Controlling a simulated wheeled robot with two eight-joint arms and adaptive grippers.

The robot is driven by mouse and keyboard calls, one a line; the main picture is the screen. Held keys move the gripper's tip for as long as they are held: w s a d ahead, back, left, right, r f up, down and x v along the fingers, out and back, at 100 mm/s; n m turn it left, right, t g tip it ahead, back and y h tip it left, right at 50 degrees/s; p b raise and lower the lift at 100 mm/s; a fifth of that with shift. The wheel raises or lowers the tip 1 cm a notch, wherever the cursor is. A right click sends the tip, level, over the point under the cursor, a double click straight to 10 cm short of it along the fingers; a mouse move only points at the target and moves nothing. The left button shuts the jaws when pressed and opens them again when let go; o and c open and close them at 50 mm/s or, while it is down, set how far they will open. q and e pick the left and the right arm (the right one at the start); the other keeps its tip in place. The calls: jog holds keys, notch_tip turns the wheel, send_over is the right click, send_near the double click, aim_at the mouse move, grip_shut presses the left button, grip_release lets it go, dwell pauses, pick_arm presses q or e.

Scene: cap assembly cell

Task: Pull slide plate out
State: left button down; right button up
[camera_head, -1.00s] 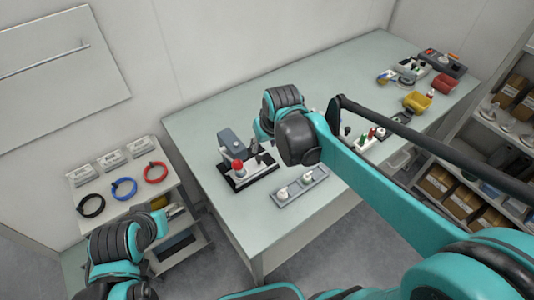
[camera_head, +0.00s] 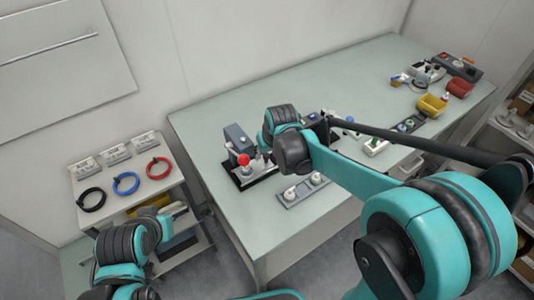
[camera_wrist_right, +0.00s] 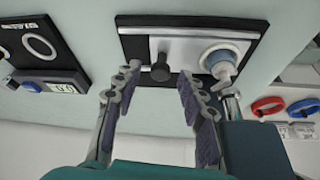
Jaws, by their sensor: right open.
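The slide plate (camera_wrist_right: 185,50) is a silver plate on a black base, seen in the right wrist view. It carries a dark knob (camera_wrist_right: 160,66) and a round white and blue part. In the head view the station (camera_head: 243,165) has a blue-grey upright and a red knob. My right gripper (camera_wrist_right: 159,82) is open, its fingertips on either side of the dark knob; I cannot tell whether they touch it. In the head view its fingers are mostly hidden by my arm. My left gripper (camera_head: 177,209) is low over the cart, too small to read.
A grey strip with white parts (camera_head: 302,190) lies in front of the station. Another dark fixture (camera_wrist_right: 40,50) stands at left in the wrist view. The cart (camera_head: 150,190) holds black, blue and red rings. Yellow and red bins (camera_head: 432,104) stand at the table's far right.

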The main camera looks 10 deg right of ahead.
grip_shut()
jog(key=w+d, duration=0.1)
jog(key=d, duration=0.1)
jog(key=w+d, duration=0.1)
jog(key=d, duration=0.2)
jog(key=w+d, duration=0.1)
jog(key=d, duration=0.2)
jog(key=shift+w+d+p, duration=0.1)
jog(key=shift+w+p, duration=0.05)
jog(key=shift+p, duration=0.2)
grip_release()
jog(key=shift+d, duration=0.15)
jog(key=v, duration=1.2)
